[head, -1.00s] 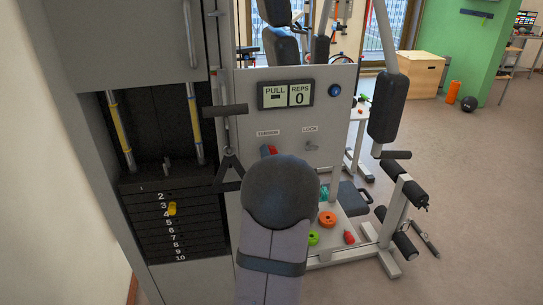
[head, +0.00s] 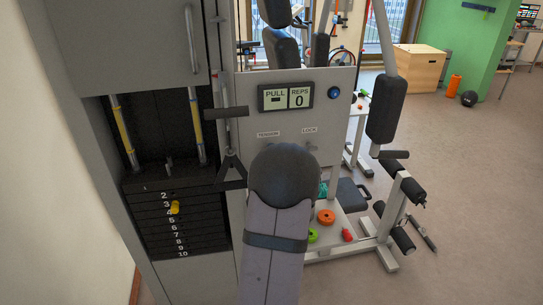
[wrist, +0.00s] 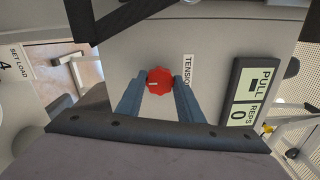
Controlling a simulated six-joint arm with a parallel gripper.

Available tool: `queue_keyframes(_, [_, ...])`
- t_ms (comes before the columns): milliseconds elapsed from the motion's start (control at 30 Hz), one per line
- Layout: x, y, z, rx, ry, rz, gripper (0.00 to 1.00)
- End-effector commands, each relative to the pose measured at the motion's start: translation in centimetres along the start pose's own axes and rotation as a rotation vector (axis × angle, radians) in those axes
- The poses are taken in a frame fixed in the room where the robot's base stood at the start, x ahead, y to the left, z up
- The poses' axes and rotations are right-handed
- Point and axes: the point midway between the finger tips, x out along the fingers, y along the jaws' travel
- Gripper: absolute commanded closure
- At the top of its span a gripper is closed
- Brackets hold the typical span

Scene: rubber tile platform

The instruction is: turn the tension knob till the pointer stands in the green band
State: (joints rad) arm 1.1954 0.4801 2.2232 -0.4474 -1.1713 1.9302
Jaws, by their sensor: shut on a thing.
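The red tension knob (wrist: 159,80) sits on the grey panel, beside the label TENSION (wrist: 187,74) in the wrist view. A small pale mark shows on the knob's face. My gripper (wrist: 160,84) has its two blue-grey fingers on either side of the knob, shut on it. In the head view my arm hides the knob and the fingers; the TENSION label (head: 268,134) shows just above the arm. I cannot make out a tension pointer or green band in either view.
A display (head: 285,97) reading PULL and REPS 0 is above the labels. A LOCK label (head: 309,130) is to the right of TENSION. A black handle (head: 226,112) hangs close on the left, before the weight stack (head: 180,225). Several small coloured items lie low on the right.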

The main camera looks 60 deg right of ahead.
Motion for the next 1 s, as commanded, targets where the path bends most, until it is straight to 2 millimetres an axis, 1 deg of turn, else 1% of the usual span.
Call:
queue_keyframes(100, [-0.02,-0.02,0.0,0.067,0.001,0.003,0.89])
queue_keyframes(300, [-0.02,0.05,-0.01,0.137,0.001,0.003,0.89])
queue_keyframes(833, [-0.03,0.1,-0.02,0.165,0.001,0.002,0.89])
queue_keyframes(867, [-0.03,0.1,-0.02,0.164,0.001,0.002,0.64])
queue_keyframes(900, [-0.02,0.1,-0.02,0.164,0.001,0.002,0.54])
queue_keyframes(933, [-0.02,0.09,-0.02,0.164,0.001,0.002,0.47])
queue_keyframes(1000, [-0.02,0.07,-0.02,0.164,0.001,0.002,0.47])
